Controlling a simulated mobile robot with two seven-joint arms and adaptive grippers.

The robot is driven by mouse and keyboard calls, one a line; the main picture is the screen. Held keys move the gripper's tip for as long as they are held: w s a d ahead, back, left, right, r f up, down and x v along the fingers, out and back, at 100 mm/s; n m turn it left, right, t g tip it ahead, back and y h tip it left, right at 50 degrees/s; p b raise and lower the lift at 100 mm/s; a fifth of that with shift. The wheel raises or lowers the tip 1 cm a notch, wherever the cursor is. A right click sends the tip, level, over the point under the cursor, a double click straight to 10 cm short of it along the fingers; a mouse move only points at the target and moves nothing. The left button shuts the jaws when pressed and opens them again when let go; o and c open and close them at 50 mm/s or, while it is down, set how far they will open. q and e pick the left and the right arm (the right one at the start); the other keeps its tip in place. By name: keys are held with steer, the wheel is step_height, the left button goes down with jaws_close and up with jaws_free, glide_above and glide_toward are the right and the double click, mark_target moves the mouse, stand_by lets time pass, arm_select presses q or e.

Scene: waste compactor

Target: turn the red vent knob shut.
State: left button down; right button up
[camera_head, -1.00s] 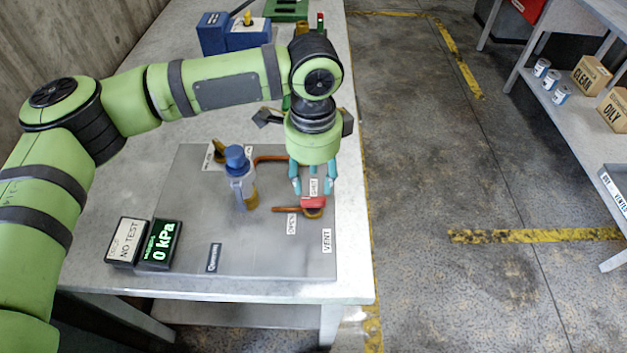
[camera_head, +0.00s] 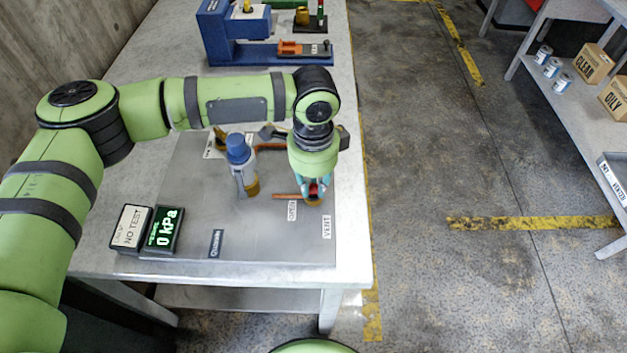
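The red vent knob (camera_head: 314,189) sits on the brass valve at the right side of the grey panel (camera_head: 200,235), between the OPEN label (camera_head: 292,211) and the gripper's shadowed underside. My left gripper (camera_head: 315,184) points down over it, with its teal fingers on either side of the knob. The fingers partly hide the knob and its SHUT label. Whether they press on it I cannot tell. The VENT label (camera_head: 326,227) is in clear view. My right gripper is not in view.
A blue-capped valve (camera_head: 240,165) stands left of the knob. The gauge display (camera_head: 164,230) reads 0 kPa, beside a NO TEST sign (camera_head: 130,228). A blue machine (camera_head: 228,35) stands at the back.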

arm_select(q)
steer(key=m+p, duration=0.3)
steer(key=shift+r+p, duration=0.25)
steer(key=shift+p, duration=0.05)
steer(key=m+p, duration=0.1)
steer(key=m, duration=0.2)
steer(key=shift+a+p, duration=0.1)
steer(key=shift+p, duration=0.25)
steer(key=m+p, duration=0.1)
steer(key=m, duration=0.1)
steer(key=shift+m, duration=0.4)
steer(key=m, duration=0.2)
steer(key=m+p, duration=0.1)
steer(key=m, duration=0.1)
steer(key=shift+w+a+f+m, duration=0.1)
steer(key=shift+w+m, duration=0.05)
steer(key=shift+m, duration=0.15)
steer(key=shift+w+m, duration=0.1)
steer(key=shift+m, duration=2.1)
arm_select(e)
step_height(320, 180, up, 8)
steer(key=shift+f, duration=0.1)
arm_select(q)
steer(key=c, duration=1.1)
jaws_free()
